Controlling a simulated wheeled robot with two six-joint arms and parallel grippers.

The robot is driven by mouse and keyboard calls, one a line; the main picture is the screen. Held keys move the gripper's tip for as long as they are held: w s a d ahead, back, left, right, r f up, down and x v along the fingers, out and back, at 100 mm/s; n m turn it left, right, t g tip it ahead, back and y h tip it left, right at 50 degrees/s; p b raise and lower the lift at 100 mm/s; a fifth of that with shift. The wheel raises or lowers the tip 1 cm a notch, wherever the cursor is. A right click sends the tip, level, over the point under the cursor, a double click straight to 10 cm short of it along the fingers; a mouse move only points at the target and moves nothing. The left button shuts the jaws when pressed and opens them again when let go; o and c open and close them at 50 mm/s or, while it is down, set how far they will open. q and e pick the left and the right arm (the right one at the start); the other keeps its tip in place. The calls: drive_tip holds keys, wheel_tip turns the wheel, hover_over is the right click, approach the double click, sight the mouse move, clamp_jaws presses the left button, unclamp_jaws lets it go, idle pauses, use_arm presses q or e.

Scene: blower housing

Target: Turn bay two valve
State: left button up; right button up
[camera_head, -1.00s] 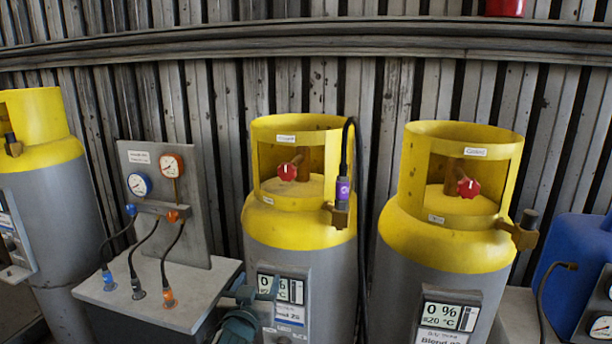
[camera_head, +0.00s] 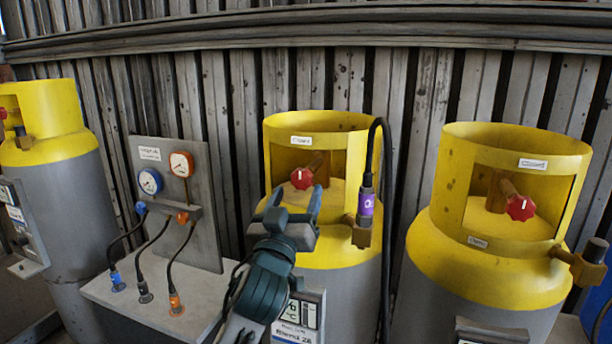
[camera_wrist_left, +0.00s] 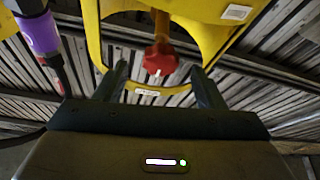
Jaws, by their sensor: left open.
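In the head view a red valve knob (camera_head: 302,178) sits inside the yellow collar of the middle grey cylinder (camera_head: 330,246). A second red knob (camera_head: 520,208) sits inside the collar of the right cylinder (camera_head: 478,262). Which one is bay two cannot be read for certain. My left gripper (camera_head: 292,200) is open, in front of the middle collar's opening and just below its knob. In the left wrist view the red knob (camera_wrist_left: 160,60) shows between the two spread fingers, beyond their tips and apart from them. My right gripper is not in view.
A black hose with a purple connector (camera_head: 366,204) hangs at the right side of the middle cylinder. A gauge panel (camera_head: 205,235) with blue, black and orange hoses stands left. Another yellow-topped cylinder (camera_head: 75,190) is at far left. A ribbed wall is behind.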

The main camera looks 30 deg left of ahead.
sight(301, 185)
use_arm(q)
drive_tip(key=p+x, duration=0.1)
drive_tip(key=x, duration=0.4)
drive_tip(key=shift+w+a+p, duration=0.15)
drive_tip(key=shift+w+p, duration=0.1)
drive_tip(key=shift+p, duration=0.05)
drive_tip(key=shift+w+a+r, duration=0.15)
drive_tip(key=shift+w+r, duration=0.15)
drive_tip(key=shift+w, duration=0.3)
drive_tip(key=shift+f, duration=0.1)
drive_tip(key=c, duration=1)
drive_tip(key=shift+o, duration=0.2)
